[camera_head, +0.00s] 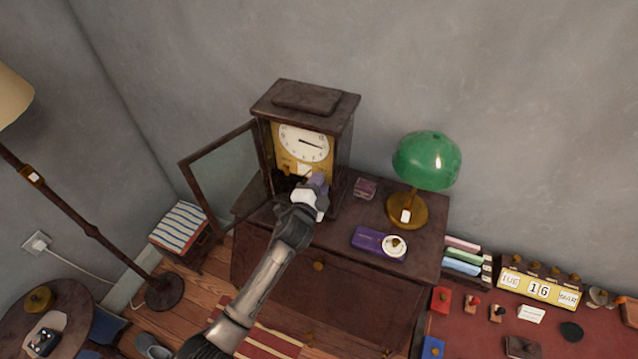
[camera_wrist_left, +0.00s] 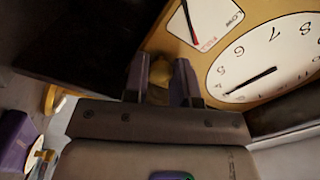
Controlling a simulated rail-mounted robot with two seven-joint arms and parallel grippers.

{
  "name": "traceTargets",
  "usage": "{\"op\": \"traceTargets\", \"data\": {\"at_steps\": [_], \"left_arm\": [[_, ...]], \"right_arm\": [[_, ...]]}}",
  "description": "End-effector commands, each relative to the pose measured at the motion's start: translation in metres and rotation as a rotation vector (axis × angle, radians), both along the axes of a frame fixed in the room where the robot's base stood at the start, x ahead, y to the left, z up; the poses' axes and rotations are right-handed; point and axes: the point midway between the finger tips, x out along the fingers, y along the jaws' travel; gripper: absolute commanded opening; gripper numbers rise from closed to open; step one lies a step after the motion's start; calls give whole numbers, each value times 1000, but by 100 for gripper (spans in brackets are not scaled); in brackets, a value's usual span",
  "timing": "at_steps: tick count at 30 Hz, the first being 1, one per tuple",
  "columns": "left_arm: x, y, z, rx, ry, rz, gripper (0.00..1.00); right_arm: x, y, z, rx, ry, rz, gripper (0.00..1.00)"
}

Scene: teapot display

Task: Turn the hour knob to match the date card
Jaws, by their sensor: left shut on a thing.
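A dark wooden mantel clock (camera_head: 262,130) stands on the cabinet with its glass door (camera_head: 222,170) swung open to the left. Its white dial (camera_head: 303,143) has a dark hand pointing right and slightly down; the dial also shows upside down in the left wrist view (camera_wrist_left: 262,65). My left gripper (camera_head: 316,181) is at the lower front of the clock. In the left wrist view, its fingers (camera_wrist_left: 160,85) are shut on a small brass knob (camera_wrist_left: 161,73) below the dial. A date display (camera_head: 540,289) at the right reads "16", with smaller cards beside it. My right gripper is not in view.
A green lamp (camera_head: 427,160), a purple box (camera_head: 371,241) and a small dark red box (camera_head: 365,188) stand right of the clock on the cabinet (camera_head: 424,215). A floor lamp (camera_head: 90,232) is at the left.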

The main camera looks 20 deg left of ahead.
Motion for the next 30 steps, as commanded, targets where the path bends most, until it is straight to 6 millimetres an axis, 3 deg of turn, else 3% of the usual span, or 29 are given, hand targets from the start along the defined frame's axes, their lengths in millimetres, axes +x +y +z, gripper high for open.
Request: {"op": "traceTargets", "data": {"at_steps": [10, 26, 27, 30], "left_arm": [[0, 0, 0, -124, 4, 0, 1], [0, 0, 0, -144, 4, -1, 1], [0, 0, 0, -144, 4, -1, 26], [0, 0, 0, -144, 4, -1, 36]], "right_arm": [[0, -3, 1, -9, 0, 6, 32], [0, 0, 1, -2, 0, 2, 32], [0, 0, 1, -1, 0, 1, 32], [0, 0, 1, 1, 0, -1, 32]]}}
